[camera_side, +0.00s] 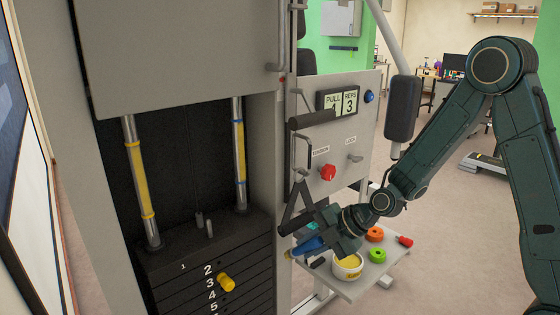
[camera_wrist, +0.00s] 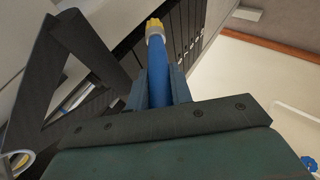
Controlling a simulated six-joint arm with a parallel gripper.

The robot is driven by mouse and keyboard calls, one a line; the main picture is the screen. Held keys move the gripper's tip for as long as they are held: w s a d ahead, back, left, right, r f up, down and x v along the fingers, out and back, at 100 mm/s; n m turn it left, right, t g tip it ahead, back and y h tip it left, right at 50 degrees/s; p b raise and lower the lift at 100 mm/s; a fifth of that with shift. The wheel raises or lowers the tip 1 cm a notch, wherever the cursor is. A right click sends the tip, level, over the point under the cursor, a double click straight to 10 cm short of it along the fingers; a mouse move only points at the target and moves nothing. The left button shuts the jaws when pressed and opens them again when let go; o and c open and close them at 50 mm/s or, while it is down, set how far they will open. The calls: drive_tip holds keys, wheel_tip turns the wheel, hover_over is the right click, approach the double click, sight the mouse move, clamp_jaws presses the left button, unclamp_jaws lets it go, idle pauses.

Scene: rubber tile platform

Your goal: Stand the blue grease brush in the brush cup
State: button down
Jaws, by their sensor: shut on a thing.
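My gripper (camera_side: 322,241) is shut on the blue grease brush (camera_side: 306,247), above the left part of a small shelf tray. The brush lies nearly level and points left, its pale yellow tip outward. In the wrist view my gripper (camera_wrist: 160,85) has a finger on each side of the blue handle of the brush (camera_wrist: 157,72); a silver collar and yellow bristles show at the far end. A white tub (camera_side: 348,270) with yellow contents and a yellow label stands just below and right of my gripper. I cannot make out a separate brush cup for certain.
A dark handle (camera_side: 297,216) hangs close to my gripper. The black weight stack (camera_side: 215,265) and machine frame stand to the left.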

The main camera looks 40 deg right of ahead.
drive_tip(key=d+r+m+g+h, duration=0.2)
drive_tip(key=d+m+g, duration=0.3)
drive_tip(key=d, duration=2.3)
drive_tip(key=s+d+r+m, duration=0.1)
drive_tip(key=s+d, duration=0.3)
drive_tip(key=d, duration=0.5)
drive_tip(key=s+d+m, duration=0.3)
drive_tip(key=s+d, duration=0.2)
drive_tip(key=d, duration=0.4)
drive_tip(key=shift+s+d+r+y, duration=0.15)
drive_tip(key=shift+d+r+y, duration=0.1)
drive_tip(key=shift+r+y, duration=0.15)
drive_tip(key=shift+a+f, duration=0.1)
drive_tip(key=shift+a, duration=0.05)
drive_tip(key=w+a+f+t+y, duration=0.1)
drive_tip(key=w+a+f, duration=0.2)
drive_tip(key=w+a, duration=0.3)
drive_tip(key=w+a+f+y, duration=0.1)
drive_tip(key=w+a+f, duration=0.2)
drive_tip(key=w+a, duration=0.4)
drive_tip(key=a, duration=0.5)
drive_tip(key=shift+t+y, duration=0.3)
drive_tip(key=shift+t, duration=0.1)
drive_tip(key=shift+w+f, duration=0.1)
